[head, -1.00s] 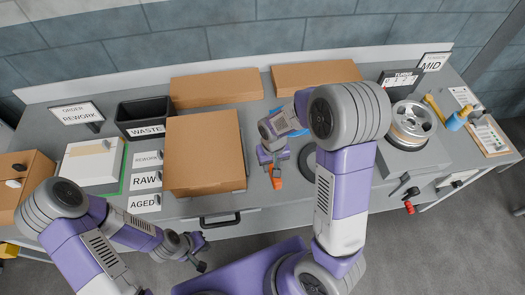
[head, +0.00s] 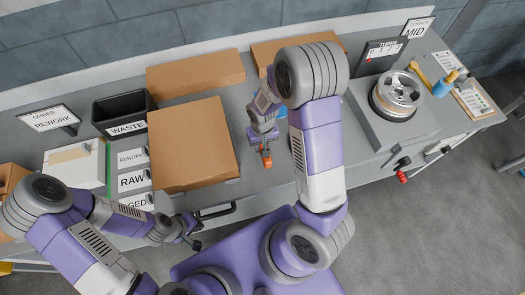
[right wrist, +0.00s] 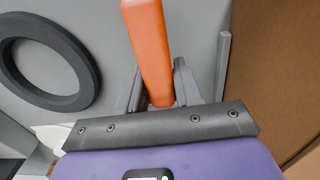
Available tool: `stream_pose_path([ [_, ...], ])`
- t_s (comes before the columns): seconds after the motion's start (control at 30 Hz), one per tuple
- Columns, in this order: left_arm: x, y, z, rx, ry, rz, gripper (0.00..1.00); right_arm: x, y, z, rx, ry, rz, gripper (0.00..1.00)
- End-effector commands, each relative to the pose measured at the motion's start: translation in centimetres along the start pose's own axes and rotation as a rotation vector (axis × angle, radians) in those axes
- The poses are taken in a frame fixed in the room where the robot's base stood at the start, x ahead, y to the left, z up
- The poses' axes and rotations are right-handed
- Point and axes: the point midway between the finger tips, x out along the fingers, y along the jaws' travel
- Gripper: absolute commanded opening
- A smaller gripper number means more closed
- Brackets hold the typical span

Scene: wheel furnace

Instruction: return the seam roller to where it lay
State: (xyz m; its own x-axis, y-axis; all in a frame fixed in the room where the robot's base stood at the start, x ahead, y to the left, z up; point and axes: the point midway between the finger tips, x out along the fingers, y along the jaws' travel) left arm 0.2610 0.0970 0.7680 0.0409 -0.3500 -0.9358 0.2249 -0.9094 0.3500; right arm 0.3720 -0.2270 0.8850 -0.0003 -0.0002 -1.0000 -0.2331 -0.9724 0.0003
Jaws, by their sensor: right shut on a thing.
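The seam roller shows as an orange handle (head: 266,159) in the head view and as a large orange bar (right wrist: 149,48) in the right wrist view. My right gripper (head: 264,147) is shut on it, above the grey bench just right of the large cardboard box (head: 192,145). In the right wrist view, the gripper's fingers (right wrist: 158,90) stand on both sides of the handle. The roller's far end is out of that view. My left gripper (head: 193,232) is open and empty by the bench's front edge, near the drawer handle.
A black ring (right wrist: 88,68) lies flat on the bench in the right wrist view. Waste bin (head: 121,111), card labels and the rework tray (head: 75,163) are left of the box. A wheel (head: 397,92) sits on a machine at right. Bare bench (head: 232,99) shows behind the gripper.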

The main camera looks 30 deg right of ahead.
Motion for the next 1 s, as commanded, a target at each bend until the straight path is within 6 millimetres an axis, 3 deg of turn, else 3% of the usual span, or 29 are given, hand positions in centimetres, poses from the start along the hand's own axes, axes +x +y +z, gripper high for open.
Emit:
stream_pose_path([
  [0.27, 0.6, -0.2, 0.0, 0.0, 0.0, 0.0, 0.0, 4.0, 0.0, 0.0, 0.001, -0.002, 0.001, 0.1],
  [0.73, 1.1, -0.4, -0.1, 0.0, 0.0, 0.0, 0.0, 4.9, 0.0, 0.0, 0.0, 0.001, -0.001, 0.1],
  [0.77, 1.0, -0.4, 0.0, 0.0, 0.0, 0.0, 0.0, 4.8, 0.0, 0.0, 0.001, 0.0, 0.0, 0.39],
  [0.9, 0.9, -0.3, 0.0, 0.0, 0.0, 0.0, 0.0, 4.7, 0.0, 0.0, 0.001, 0.0, 0.0, 0.6],
  [1.0, 0.9, -0.3, 0.0, 0.0, 0.0, 0.0, 0.0, 4.7, 0.0, 0.0, 0.001, 0.0, 0.0, 0.6],
])
